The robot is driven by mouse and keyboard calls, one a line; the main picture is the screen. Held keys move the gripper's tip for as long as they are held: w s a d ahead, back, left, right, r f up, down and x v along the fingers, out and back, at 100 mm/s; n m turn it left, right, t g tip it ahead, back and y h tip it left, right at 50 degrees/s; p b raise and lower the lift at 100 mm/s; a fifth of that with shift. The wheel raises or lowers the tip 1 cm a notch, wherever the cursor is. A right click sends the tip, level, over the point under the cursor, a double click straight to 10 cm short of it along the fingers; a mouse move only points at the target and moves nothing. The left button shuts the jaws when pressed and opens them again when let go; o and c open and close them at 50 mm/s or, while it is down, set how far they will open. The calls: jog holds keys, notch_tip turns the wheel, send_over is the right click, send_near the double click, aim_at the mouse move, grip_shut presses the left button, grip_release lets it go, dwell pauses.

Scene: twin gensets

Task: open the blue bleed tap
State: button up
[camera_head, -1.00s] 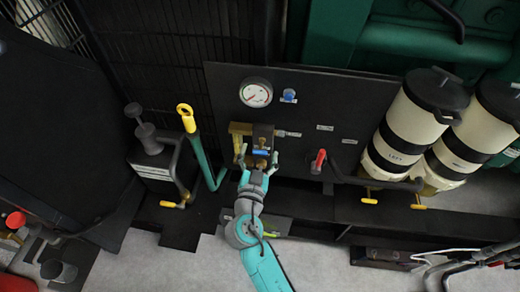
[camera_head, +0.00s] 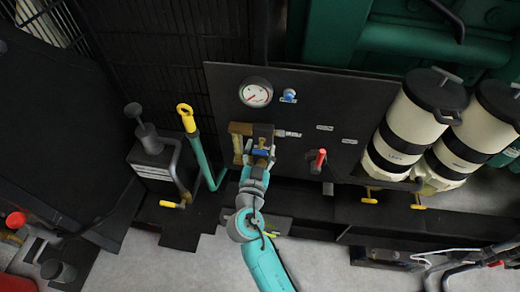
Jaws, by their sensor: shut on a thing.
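The blue bleed tap (camera_head: 261,152) is a small blue handle on a brass fitting (camera_head: 240,130) on the dark panel. It lies roughly level across the picture. My gripper (camera_head: 259,155) is at the tap from below, its fingers closed in around the blue handle. The fingers partly hide the handle's ends and the body beneath it.
A pressure gauge (camera_head: 256,92) and a blue knob (camera_head: 289,95) sit above on the panel (camera_head: 370,110). A red-handled lever (camera_head: 318,160) stands to the right, and a yellow-topped teal lever (camera_head: 188,118) to the left. Two white filter canisters (camera_head: 405,125) are further right.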

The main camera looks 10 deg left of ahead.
jog(key=n, duration=0.5)
jog(key=shift+n, duration=0.4)
jog(key=n, duration=1.1)
jog(key=shift+d+n, duration=0.1)
jog(key=shift+n, duration=0.3)
jog(key=n, duration=0.5)
jog(key=shift+n, duration=0.3)
jog(key=o, duration=1.1)
